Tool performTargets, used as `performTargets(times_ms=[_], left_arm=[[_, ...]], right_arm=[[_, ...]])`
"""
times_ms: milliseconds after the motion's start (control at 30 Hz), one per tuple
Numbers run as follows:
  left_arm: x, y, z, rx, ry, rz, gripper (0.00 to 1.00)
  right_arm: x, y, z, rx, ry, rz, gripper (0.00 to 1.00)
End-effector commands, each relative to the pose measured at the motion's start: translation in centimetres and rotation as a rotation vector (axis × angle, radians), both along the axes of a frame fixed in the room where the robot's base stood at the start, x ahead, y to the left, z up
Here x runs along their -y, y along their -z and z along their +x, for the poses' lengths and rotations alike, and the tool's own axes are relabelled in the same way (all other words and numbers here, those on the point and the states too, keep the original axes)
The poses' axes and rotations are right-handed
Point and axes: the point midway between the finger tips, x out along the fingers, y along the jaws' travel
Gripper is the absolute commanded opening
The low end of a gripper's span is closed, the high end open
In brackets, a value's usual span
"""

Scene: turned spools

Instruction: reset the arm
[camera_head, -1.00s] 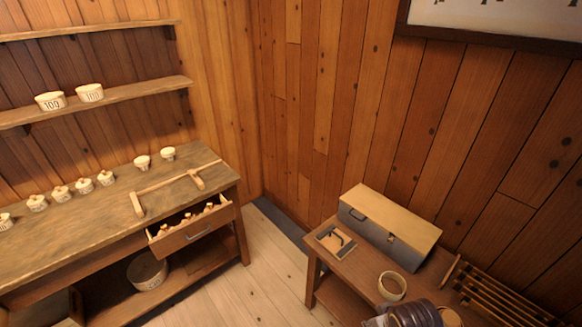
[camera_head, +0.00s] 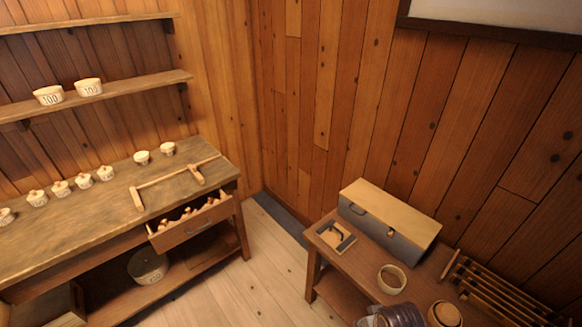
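Neither gripper's fingers can be made out in the head view. A grey-purple ribbed shape (camera_head: 398,316) is cut off by the bottom edge, in front of the low table at right. It may be part of my arm, but I cannot tell for sure. No object is seen held.
A workbench (camera_head: 90,215) at left bears several small lidded pots and a wooden bar tool (camera_head: 165,180). Its drawer (camera_head: 190,228) stands open. A low table (camera_head: 345,262) at right carries a box (camera_head: 390,222), a ring-like bowl (camera_head: 392,279), a brown round pot (camera_head: 444,314) and a slatted rack (camera_head: 500,290).

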Motion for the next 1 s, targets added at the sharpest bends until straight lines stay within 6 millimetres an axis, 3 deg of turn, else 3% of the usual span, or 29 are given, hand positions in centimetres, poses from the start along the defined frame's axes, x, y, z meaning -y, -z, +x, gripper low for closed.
performTargets(times_ms=[100,467,1000], left_arm=[[0.0,0.3,0.0,0.0,0.0,0.0,0.0],[0.0,0.8,0.0,0.0,0.0,0.0,0.0],[0.0,1.6,0.0,0.0,0.0,0.0,0.0]], right_arm=[[-0.1,3.5,0.2,-0.014,-0.002,-0.001,0.37],[-0.1,13.6,-0.5,-0.044,-0.007,-0.003,0.37],[0.5,27.4,-4.8,-0.09,-0.015,-0.007,0.37]])
